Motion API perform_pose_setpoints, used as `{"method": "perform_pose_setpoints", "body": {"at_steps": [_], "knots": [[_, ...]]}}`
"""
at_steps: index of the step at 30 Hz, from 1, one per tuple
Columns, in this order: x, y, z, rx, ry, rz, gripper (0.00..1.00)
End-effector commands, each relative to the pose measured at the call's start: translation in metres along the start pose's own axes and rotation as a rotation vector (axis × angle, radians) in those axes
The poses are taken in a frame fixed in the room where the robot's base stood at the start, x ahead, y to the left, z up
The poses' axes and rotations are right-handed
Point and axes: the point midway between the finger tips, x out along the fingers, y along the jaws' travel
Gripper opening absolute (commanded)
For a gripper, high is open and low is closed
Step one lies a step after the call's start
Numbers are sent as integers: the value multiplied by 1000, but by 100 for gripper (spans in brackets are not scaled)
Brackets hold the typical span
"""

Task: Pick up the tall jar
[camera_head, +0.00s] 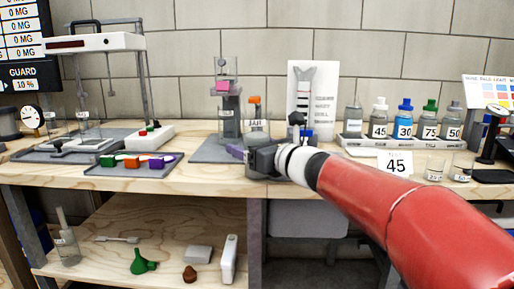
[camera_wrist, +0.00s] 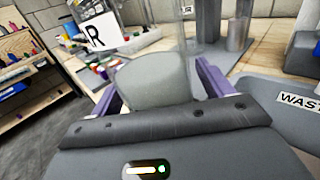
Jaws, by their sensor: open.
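A translucent grey jar (camera_wrist: 150,75) stands between the two purple fingers of my gripper (camera_wrist: 160,88) in the wrist view. The fingers are on either side of it and apart; I cannot tell whether they touch it. A sign ending in "R" (camera_wrist: 100,32) shows beyond the jar in the wrist view; the head view shows a "JAR" label (camera_head: 254,124) behind my gripper.
A tray of coloured pieces (camera_head: 130,170) lies further left. A lower shelf (camera_head: 160,245) holds several items.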

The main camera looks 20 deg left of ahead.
Motion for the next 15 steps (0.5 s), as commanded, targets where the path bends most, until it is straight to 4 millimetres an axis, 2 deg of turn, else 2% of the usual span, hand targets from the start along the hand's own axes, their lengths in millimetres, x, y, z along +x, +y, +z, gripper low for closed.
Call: {"method": "perform_pose_setpoints", "body": {"at_steps": [2,15], "knots": [[0,0,0,0,0,0,79],[0,0,0,1,0,-1,22]]}}
